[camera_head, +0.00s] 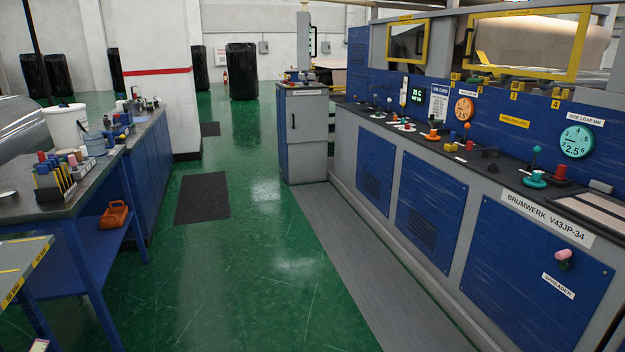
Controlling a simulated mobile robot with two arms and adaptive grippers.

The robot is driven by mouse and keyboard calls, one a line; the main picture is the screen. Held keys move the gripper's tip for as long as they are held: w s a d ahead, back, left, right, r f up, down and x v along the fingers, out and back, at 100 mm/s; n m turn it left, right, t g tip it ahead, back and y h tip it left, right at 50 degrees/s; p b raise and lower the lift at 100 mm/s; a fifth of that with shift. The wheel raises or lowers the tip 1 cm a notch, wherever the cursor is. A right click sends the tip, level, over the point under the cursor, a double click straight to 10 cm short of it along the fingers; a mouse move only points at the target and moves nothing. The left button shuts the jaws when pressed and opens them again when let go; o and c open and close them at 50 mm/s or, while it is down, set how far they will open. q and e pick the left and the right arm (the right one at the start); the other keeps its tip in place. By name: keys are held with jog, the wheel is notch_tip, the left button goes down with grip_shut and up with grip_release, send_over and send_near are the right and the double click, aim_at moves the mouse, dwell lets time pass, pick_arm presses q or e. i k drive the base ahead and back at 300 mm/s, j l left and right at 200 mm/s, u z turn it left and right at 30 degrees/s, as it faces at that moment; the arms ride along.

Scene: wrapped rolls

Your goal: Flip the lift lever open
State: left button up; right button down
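No lever in the camera_head view carries a readable "lift" label, so I cannot tell which one is the lift lever. A long machine console (480,172) on the right bears several levers on its dark top. A lever with a teal ball and teal base (535,168) stands nearest, beside a red button (559,174). A lever with an orange base (432,134) stands farther along. Smaller levers lie farther back. A pink knob (563,255) sticks out of the blue front panel, above a label that seems to read "SPREADER". Neither of my grippers shows.
A green floor aisle (265,240) runs clear between the console and the workbench (85,180) on the left. A grey strip (375,270) lies along the console's foot. Black mats (203,197) lie on the floor. Black-wrapped rolls (242,72) stand at the back.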

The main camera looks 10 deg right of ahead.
aim_at(469, 147)
jog(key=i+l+z, duration=0.1)
jog(key=i+z, duration=0.2)
jog(key=i, duration=0.65)
jog(key=i+j+z, duration=0.15)
jog(key=i+z, duration=0.2)
jog(key=i, duration=0.6)
jog(key=i+z, duration=0.15)
jog(key=i, duration=0.35)
jog(key=i+j+z, duration=0.15)
jog(key=i, duration=0.35)
jog(key=i+j+z, duration=0.15)
jog(key=i, duration=0.35)
jog(key=i+j+z, duration=0.1)
jog(key=i+j, duration=0.15)
jog(key=i, duration=0.2)
jog(key=i+j+z, duration=0.45)
jog(key=i+l, duration=0.1)
